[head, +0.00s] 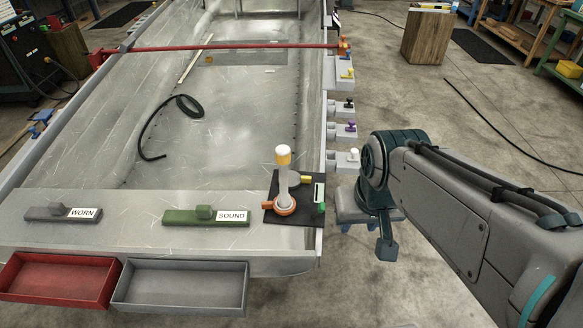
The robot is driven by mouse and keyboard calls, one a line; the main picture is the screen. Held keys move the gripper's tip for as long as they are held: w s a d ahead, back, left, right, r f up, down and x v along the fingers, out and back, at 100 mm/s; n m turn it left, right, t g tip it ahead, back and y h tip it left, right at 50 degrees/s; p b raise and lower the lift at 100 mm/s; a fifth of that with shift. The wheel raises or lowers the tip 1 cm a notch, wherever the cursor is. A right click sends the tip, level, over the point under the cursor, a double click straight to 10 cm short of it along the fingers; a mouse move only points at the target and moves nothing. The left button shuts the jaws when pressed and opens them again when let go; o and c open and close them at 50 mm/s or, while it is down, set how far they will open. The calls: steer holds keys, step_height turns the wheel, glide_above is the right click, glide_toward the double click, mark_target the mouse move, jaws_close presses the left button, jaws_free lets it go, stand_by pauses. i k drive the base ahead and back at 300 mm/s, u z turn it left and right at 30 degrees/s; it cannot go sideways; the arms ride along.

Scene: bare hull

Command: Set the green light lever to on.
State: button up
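A small green part (321,208) shows at the right edge of a black plate (310,216), at the near right corner of the hull. It may be the green light lever, but it is too small to tell its setting. On the same plate stands a grey post on an orange round base (285,205), with an amber and white lamp-like top (283,156) and a yellow part (306,180) beside it. My gripper (387,247) hangs to the right of the plate, apart from it and outside the hull. Its fingers are small and dark, and I cannot tell their opening.
Small levers or knobs, yellow (347,74), black (349,104), purple (350,127) and white (353,154), line the hull's right side. A green block (190,217) stands by the SOUND label, a grey block (45,213) by WORN. Red (58,280) and grey (180,288) trays sit in front.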

mark_target(322, 205)
steer(key=z, duration=0.05)
steer(key=k, duration=0.4)
steer(key=z, duration=0.85)
steer(key=i, duration=0.8)
steer(key=u, duration=0.85)
